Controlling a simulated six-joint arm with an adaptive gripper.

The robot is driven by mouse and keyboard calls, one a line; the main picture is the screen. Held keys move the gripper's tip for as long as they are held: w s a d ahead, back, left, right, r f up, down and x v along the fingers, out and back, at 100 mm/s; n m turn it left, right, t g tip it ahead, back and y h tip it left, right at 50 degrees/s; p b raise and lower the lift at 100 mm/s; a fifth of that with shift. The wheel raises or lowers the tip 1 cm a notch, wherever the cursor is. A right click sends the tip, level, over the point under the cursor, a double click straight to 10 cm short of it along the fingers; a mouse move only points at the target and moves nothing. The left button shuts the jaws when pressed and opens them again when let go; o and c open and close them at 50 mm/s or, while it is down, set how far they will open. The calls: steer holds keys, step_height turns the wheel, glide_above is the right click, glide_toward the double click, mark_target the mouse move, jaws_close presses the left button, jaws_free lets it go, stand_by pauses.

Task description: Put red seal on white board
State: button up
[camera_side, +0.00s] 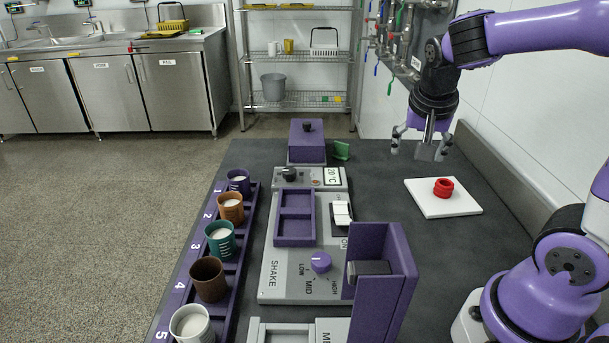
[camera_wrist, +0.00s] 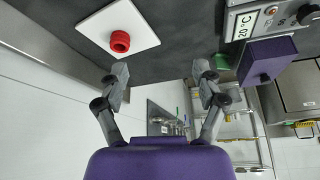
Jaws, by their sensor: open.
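The red seal (camera_side: 443,187) is a small stacked red ring. It rests on the white board (camera_side: 425,206), a flat square plate on the right side of the dark table. In the wrist view the red seal (camera_wrist: 120,41) sits on the white board (camera_wrist: 92,32) at the upper left. My gripper (camera_side: 418,152) is open and empty. It is above the table, behind and a little left of the board, apart from the seal. In the wrist view my gripper (camera_wrist: 160,72) shows its two fingers spread with nothing between them.
A purple rack (camera_side: 225,275) with several cups lines the table's left edge. A grey shaker unit (camera_side: 285,270) with a knob and a purple upright housing (camera_side: 385,270) stand in the middle. A purple box (camera_side: 306,145) and a green piece (camera_side: 341,150) are at the back.

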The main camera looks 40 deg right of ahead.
steer(key=s+a+r+n+t+y, duration=0.2)
steer(key=s+a+n+t+y, duration=0.1)
steer(key=a+n, duration=0.9)
steer(key=shift+s+y, duration=0.6)
steer(key=shift+s, duration=0.1)
